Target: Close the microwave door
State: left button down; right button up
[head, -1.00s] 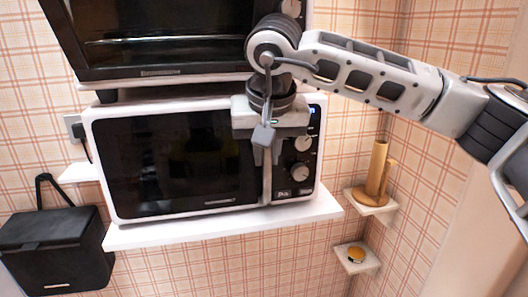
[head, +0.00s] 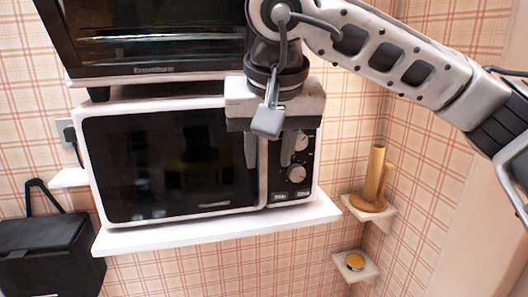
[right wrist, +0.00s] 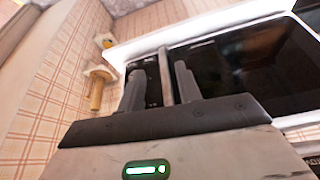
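The microwave (head: 170,165) stands on a white wall shelf. Its dark door (head: 165,170) lies about flush with the front, and whether it is fully latched cannot be told. The upright door handle (head: 263,180) runs between the door and the knob panel; it also shows in the right wrist view (right wrist: 165,75). My right gripper (head: 271,166) is in front of the handle, fingers pointing down. In the right wrist view its two fingers (right wrist: 159,70) are apart, one on each side of the handle, with visible gaps. My left gripper is out of view.
A toaster oven (head: 150,40) sits above the microwave. The white shelf (head: 220,225) is below it. A black bin (head: 45,250) is at lower left. Small corner shelves at right hold a wooden holder (head: 373,185) and a yellow round item (head: 355,261).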

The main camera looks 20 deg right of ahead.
jog(key=s, duration=0.3)
jog(key=s+a+b, duration=0.1)
jog(key=s, duration=0.1)
jog(key=shift+s+a, duration=0.1)
jog(key=shift+s, duration=0.3)
